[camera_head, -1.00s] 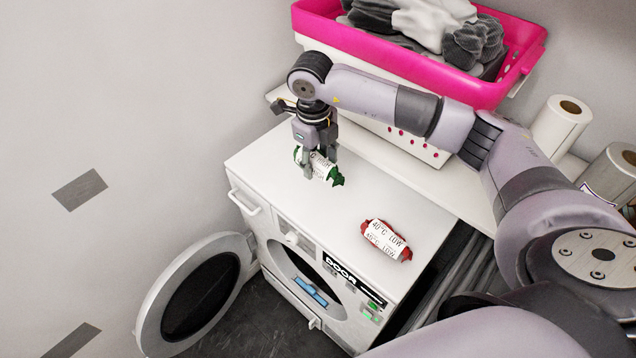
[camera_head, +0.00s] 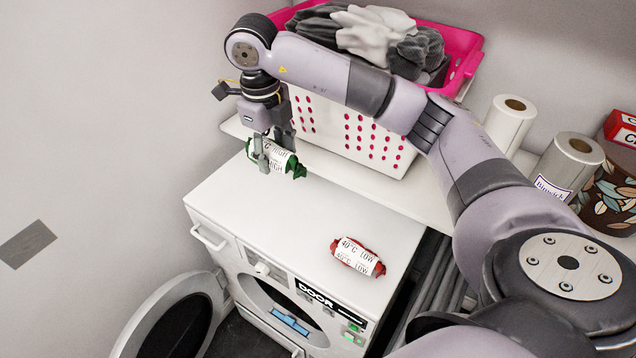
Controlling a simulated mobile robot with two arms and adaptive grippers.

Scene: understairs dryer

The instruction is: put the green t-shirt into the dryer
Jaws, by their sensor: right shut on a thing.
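The green t-shirt (camera_head: 297,169) is a rolled bundle with a white paper band printed with text. My right gripper (camera_head: 276,160) is shut on it and holds it above the back of the dryer top. The white dryer (camera_head: 225,205) stands below, with its round door (camera_head: 180,325) swung open to the left. Its drum opening (camera_head: 268,298) faces front, and a blue item (camera_head: 290,322) shows there. My left gripper is not in view.
A red rolled bundle with a white band (camera_head: 358,257) lies on the dryer top. Behind is a shelf (camera_head: 390,192) with a pink and white laundry basket (camera_head: 330,125) of grey cloths. Paper rolls (camera_head: 510,122) stand at the right.

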